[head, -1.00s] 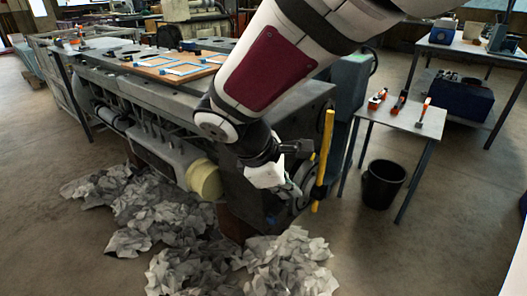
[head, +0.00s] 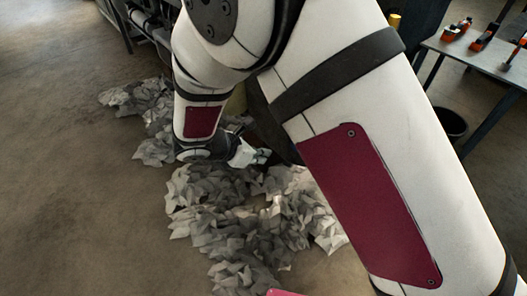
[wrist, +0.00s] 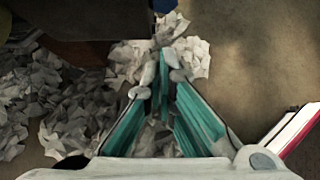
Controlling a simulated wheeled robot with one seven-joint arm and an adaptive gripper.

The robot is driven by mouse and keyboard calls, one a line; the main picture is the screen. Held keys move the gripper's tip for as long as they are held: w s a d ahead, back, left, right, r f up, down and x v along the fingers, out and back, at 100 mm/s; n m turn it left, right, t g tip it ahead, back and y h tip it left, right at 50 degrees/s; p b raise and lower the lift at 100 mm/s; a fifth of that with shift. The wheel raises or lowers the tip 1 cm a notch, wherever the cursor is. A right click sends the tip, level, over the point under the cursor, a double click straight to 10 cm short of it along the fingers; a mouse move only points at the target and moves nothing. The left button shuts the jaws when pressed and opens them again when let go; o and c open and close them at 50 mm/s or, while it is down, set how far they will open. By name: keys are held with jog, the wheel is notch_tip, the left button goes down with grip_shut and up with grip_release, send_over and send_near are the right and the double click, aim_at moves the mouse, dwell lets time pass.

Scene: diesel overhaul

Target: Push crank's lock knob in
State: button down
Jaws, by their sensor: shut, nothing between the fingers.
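My gripper (wrist: 163,68) is shut and empty in the wrist view, its teal-lined fingers meeting at the tips. In the head view only a small pale part of my gripper (head: 240,153) shows, low beside my arm and above the crumpled paper. A short yellow tip (head: 394,20), likely the upper end of the crank's yellow bar, shows at the top of the head view. My arm hides the rest of the crank there, and I cannot make out the lock knob in either view. Whether the fingers touch anything is unclear.
Crumpled grey paper (head: 240,225) covers the floor below my gripper and also shows in the wrist view (wrist: 75,115). A dark block edge (wrist: 90,22) is at upper left there. A table with orange tools (head: 480,62) and a black bin (head: 449,124) stand right.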

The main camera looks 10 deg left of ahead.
jog(key=b, duration=0.2)
send_near(284, 151)
jog(key=s+d+f, duration=0.2)
jog(key=s, duration=0.1)
jog(key=shift+w+d+r+b, duration=0.2)
jog(key=shift+w+d+b, duration=0.15)
jog(key=shift+w+d, duration=0.45)
jog(key=shift+w+d+r+b, duration=0.15)
jog(key=shift+w+d+b, duration=0.2)
jog(key=shift+w+d, duration=0.45)
jog(key=shift+w+a, duration=0.15)
jog(key=shift+w, duration=0.05)
